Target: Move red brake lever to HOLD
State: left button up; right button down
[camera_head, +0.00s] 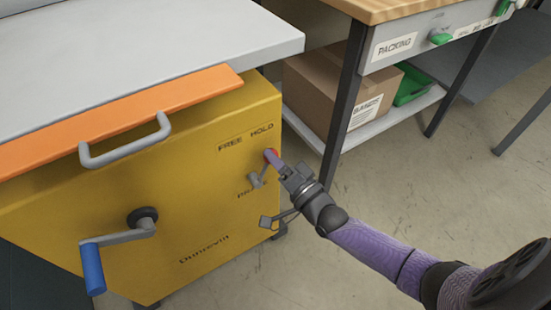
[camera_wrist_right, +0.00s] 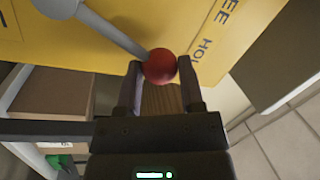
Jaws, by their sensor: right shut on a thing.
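The brake lever is a grey rod with a red ball knob (camera_head: 271,155) on the yellow machine's front panel. Its grey pivot (camera_head: 256,181) sits below, and the rod leans up and right, toward the printed word HOLD (camera_head: 262,131). FREE is printed to the left of HOLD. In the right wrist view the red knob (camera_wrist_right: 160,66) lies between the two fingertips of my right gripper (camera_wrist_right: 160,80). My right gripper (camera_head: 280,162) is shut on the knob and partly hides it in the head view. My left gripper is not in view.
The yellow machine (camera_head: 200,200) has a crank with a blue grip (camera_head: 92,268) and a grey handle (camera_head: 125,148) below an orange strip (camera_head: 120,115). A packing bench (camera_head: 395,10) stands right, with a cardboard box (camera_head: 325,95) on its lower shelf. Open floor lies right of the machine.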

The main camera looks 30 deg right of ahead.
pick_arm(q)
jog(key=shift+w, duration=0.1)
pick_arm(e)
jog(key=shift+f, duration=0.1)
jog(key=shift+c, duration=1.2)
grip_release()
pick_arm(q)
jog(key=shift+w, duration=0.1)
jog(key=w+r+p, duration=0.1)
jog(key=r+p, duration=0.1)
jog(key=p, duration=0.1)
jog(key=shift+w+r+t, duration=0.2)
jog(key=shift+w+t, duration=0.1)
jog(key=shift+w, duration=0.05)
pick_arm(e)
jog(key=v, duration=1)
